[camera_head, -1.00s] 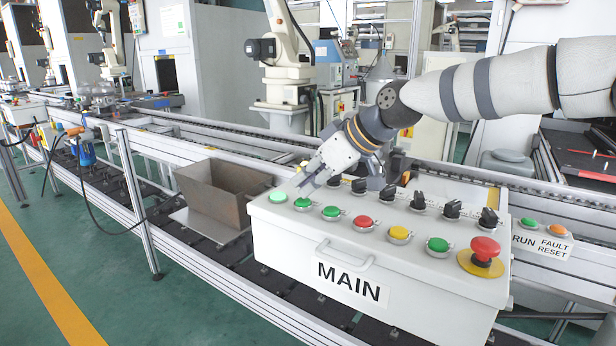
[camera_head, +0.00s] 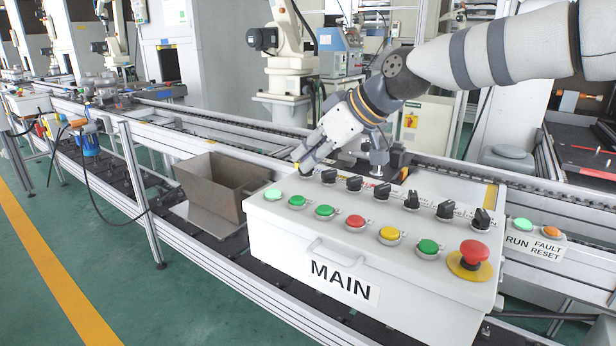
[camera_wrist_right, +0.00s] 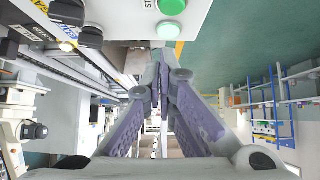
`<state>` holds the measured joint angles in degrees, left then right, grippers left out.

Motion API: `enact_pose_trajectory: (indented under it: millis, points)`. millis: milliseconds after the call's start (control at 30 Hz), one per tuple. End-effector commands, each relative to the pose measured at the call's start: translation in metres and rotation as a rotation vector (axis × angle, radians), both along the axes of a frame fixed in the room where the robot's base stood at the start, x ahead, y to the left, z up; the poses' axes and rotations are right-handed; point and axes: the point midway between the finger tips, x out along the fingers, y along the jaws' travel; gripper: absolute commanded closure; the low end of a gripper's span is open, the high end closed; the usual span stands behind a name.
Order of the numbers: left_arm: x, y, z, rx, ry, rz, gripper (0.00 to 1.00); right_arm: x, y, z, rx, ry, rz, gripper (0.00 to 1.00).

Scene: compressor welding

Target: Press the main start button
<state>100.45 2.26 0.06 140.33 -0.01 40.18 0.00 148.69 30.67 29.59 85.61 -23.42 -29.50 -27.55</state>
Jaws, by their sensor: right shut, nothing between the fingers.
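The MAIN control box (camera_head: 290,235) is a white case with a row of round buttons on its sloped top. At the left end are a pale green button (camera_head: 273,194) and a darker green button (camera_head: 297,201); the wrist view shows the pale one (camera_wrist_right: 167,29) and a green one (camera_wrist_right: 172,7) with a partly cut-off "ST" label. My right gripper (camera_head: 304,168) is shut and empty, its tips above the box's back left edge, apart from the buttons. Its closed fingers (camera_wrist_right: 160,68) fill the middle of the wrist view. My left gripper is out of view.
Black rotary knobs (camera_head: 382,192) line the box's back edge. A red mushroom button (camera_head: 473,250) sits at its right end. A RUN lamp (camera_head: 522,225) is beyond it. An open metal bin (camera_head: 215,185) stands left, close to the box. A conveyor runs behind.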

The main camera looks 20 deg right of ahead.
Motion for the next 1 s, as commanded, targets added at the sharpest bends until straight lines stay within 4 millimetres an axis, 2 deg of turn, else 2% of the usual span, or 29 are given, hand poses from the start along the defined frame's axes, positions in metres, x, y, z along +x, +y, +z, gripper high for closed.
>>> enact_pose_trajectory:
  millis: [33, 200, 400, 1000]
  points:
    - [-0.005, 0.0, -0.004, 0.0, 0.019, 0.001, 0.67, -0.005, -0.006, -0.002, 0.001, 0.016, -0.001, 1.0]
    - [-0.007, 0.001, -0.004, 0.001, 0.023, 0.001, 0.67, -0.026, -0.022, 0.025, 0.002, 0.014, -0.001, 1.0]
    - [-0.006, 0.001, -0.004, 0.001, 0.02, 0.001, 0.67, -0.041, -0.033, 0.043, 0.003, 0.016, -0.001, 1.0]
    - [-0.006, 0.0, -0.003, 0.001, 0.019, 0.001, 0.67, -0.043, -0.035, 0.047, 0.002, 0.014, 0.0, 1.0]
